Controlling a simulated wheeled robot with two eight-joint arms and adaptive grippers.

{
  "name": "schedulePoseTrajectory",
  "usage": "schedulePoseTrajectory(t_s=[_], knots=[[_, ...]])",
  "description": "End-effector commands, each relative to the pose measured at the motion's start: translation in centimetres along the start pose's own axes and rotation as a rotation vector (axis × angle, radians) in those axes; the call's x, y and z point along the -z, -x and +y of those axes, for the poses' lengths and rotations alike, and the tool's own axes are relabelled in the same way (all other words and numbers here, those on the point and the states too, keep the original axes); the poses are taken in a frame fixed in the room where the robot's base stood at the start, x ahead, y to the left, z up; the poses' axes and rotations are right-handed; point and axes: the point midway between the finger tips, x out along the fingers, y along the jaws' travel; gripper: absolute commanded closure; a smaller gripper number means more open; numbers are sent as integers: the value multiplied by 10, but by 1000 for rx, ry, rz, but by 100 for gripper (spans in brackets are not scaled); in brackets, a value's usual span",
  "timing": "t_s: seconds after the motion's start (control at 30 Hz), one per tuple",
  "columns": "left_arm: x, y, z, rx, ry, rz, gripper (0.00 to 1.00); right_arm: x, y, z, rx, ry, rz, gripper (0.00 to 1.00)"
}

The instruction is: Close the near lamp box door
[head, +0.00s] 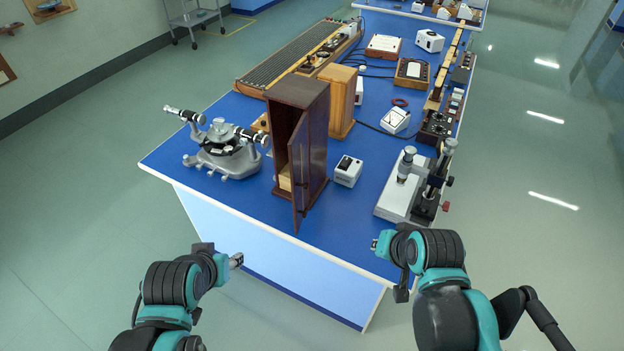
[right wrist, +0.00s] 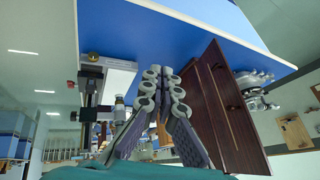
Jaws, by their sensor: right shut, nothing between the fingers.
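The near lamp box (head: 318,140) is a tall dark-brown wooden cabinet upright near the front edge of the blue bench. Its door (head: 299,175) stands open, swung out towards me, and a pale thing shows inside low down. The dark box also shows in the right wrist view (right wrist: 222,115), right of the fingers. My right gripper (head: 376,244) is at the bench's front edge, right of the door and apart from it. Its fingertips (right wrist: 165,82) are together with nothing between them. My left gripper (head: 238,260) is in front of the bench, left of the door; its finger opening is too small to tell.
A grey spectrometer (head: 226,150) stands left of the box. A white block device (head: 348,171) is right of it, and a microscope-like stand (head: 403,188) is further right. A lighter wooden box (head: 340,103) is behind. The blue bench top (head: 345,215) in front right is clear.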

Motion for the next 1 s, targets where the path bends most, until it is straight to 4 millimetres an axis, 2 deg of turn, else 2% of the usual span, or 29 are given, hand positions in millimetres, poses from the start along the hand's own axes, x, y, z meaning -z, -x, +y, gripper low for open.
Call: schedulePoseTrajectory(t_s=[0.03,0.1,0.3,0.4,0.5,0.6,0.7,0.87,1.0], knots=[[13,18,0,0,0,0,55,20,12,-11,21,-148,-36,100],[23,32,0,0,0,0,55,39,16,-26,51,-400,-105,100],[50,70,0,0,0,0,55,91,18,-62,94,-1104,-345,100],[61,85,0,0,0,0,55,112,15,-75,85,-1393,-469,100],[68,95,0,0,0,0,55,127,12,-82,65,-1606,-574,100],[72,100,0,0,0,0,55,135,9,-86,44,-1737,-644,100],[73,102,0,0,0,0,55,138,6,-88,31,-1798,-680,100],[70,98,0,0,0,0,55,132,-8,-95,27,-1810,-689,100],[67,94,0,0,0,0,55,124,-30,-106,27,-1807,-688,100]])
